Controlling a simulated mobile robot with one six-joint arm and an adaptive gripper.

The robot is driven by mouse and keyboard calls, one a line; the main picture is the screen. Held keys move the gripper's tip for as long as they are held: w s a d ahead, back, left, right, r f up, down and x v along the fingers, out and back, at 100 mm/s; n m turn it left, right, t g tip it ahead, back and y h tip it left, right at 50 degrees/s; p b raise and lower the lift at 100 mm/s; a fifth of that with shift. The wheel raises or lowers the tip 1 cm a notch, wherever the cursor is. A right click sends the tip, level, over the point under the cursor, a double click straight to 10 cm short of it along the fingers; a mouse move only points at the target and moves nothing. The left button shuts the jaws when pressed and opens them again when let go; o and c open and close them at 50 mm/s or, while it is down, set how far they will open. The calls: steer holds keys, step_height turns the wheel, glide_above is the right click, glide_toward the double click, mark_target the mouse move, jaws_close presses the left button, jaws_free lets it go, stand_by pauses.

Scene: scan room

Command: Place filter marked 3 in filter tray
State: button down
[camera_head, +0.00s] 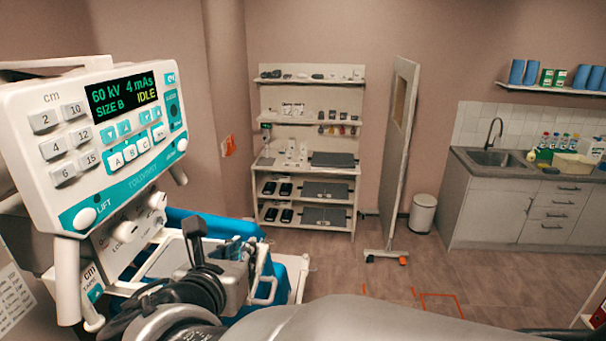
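My arm reaches in from the bottom right, and my gripper (197,245) is at the lower left, in front of the teal and white console (120,150). Dark gripper parts show there, but whether the fingers are open or shut is unclear. I cannot make out a filter marked 3 or a filter tray. Small clear and bluish pieces (232,248) show just right of the gripper, too small to identify. The console screen reads 60 kV, 4 mAs, SIZE B, IDLE.
A shelf unit (308,172) with small items and dark plates stands against the back wall. A panel on a wheeled foot (402,140), a white bin (422,213) and a sink counter (520,205) stand to its right. The middle floor is open, with orange markings (440,300).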

steer(key=shift+w+a+f, duration=0.15)
steer(key=shift+a+f, duration=0.15)
steer(key=shift+f, duration=0.2)
steer(key=shift+d, duration=0.15)
steer(key=c, duration=1.6)
jaws_free()
steer(key=shift+f, duration=0.1)
